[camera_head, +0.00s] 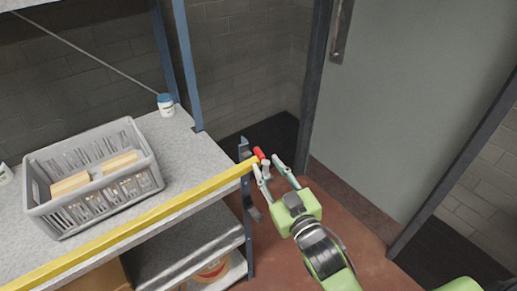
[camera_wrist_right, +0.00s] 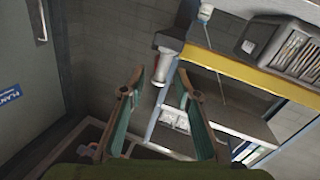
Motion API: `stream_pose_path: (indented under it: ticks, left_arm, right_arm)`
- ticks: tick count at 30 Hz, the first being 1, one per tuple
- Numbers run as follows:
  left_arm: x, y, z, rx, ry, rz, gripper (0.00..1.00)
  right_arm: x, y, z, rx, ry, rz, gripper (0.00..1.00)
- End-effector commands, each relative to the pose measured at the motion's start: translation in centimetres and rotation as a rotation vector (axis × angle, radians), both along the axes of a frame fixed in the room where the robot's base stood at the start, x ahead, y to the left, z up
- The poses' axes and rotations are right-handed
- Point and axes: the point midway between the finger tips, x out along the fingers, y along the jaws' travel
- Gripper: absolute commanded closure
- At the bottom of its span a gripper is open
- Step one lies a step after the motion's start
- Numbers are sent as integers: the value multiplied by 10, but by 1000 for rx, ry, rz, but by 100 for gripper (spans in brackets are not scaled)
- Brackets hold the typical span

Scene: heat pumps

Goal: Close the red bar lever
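A small red piece (camera_head: 260,154), which looks like the red bar lever, sits at the right end of a long yellow bar (camera_head: 150,216) along the shelf's front edge. My right gripper (camera_head: 267,165) is at this end, with its fingers spread and the red piece just beyond the fingertips. The yellow bar (camera_wrist_right: 245,75) runs off to the right there. Whether a finger touches the red piece is unclear. My left gripper is out of view.
A grey metal shelf (camera_head: 185,150) with blue posts holds a grey crate (camera_head: 152,178) with tan blocks in it and a white jar with a blue lid (camera_head: 166,105). A grey door (camera_head: 410,100) stands at the right. Reddish floor (camera_head: 370,235) lies between.

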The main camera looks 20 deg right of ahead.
Motion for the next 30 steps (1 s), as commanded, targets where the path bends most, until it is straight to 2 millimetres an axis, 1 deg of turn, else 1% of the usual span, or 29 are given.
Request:
stream_pose_path:
  ticks: [1,3,6,9,12,15,23,24,26,27,30]
  left_arm:
    - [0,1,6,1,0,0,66]
    - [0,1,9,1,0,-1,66]
    - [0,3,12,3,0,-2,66]
    - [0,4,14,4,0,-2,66]
    - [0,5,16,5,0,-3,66]
    - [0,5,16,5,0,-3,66]
    - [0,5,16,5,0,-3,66]
    - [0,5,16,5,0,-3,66]
    - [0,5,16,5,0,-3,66]
    - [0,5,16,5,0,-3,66]
    - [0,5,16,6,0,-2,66]
  right_arm:
    - [12,1,4,0,-2,0,70]
    - [26,3,4,0,-2,0,70]
    - [43,5,3,0,-1,0,70]
    - [55,6,1,0,1,0,70]
    - [63,7,1,0,1,0,70]
    - [66,7,0,0,1,0,70]
    - [67,7,-1,0,1,0,70]
    - [67,7,-1,0,1,0,81]
    - [67,7,0,0,1,0,96]
    - [67,7,0,0,1,0,100]
    - [66,7,0,0,1,0,100]
